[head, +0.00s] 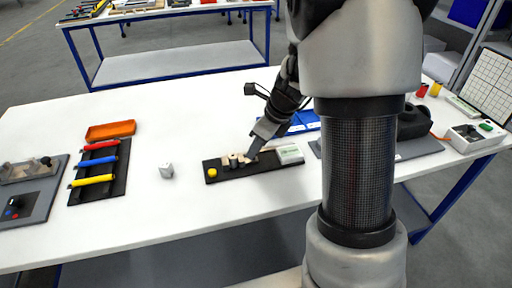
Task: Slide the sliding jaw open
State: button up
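A black base plate (222,176) lies on the white table near the middle. It carries a yellow button (212,173) at its left end and small beige jaw-like blocks (234,160) in the middle. Which block is the sliding jaw, and how far apart the blocks stand, is too small to tell. My gripper (252,153) reaches down from the upper right to the right side of these blocks, very close to or touching them. Its fingertips are small and partly merged with the blocks, so I cannot tell whether it is open or shut.
A white and green box (290,154) sits at the plate's right end. A small white block (166,171) lies to the left. Farther left are a rack (112,183) of red, blue and yellow handles, an orange tray (110,131) and a grey fixture (42,200). Blue bins (303,122) stand behind my gripper.

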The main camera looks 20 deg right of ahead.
grip_shut()
jog(key=shift+d+p, duration=0.3)
jog(key=shift+d, duration=1.05)
jog(key=o, duration=0.6)
grip_release()
jog(key=shift+d, duration=0.1)
jog(key=shift+c, duration=0.2)
jog(key=shift+r, duration=0.25)
jog(key=p+v, duration=0.4)
jog(key=v, duration=1.3)
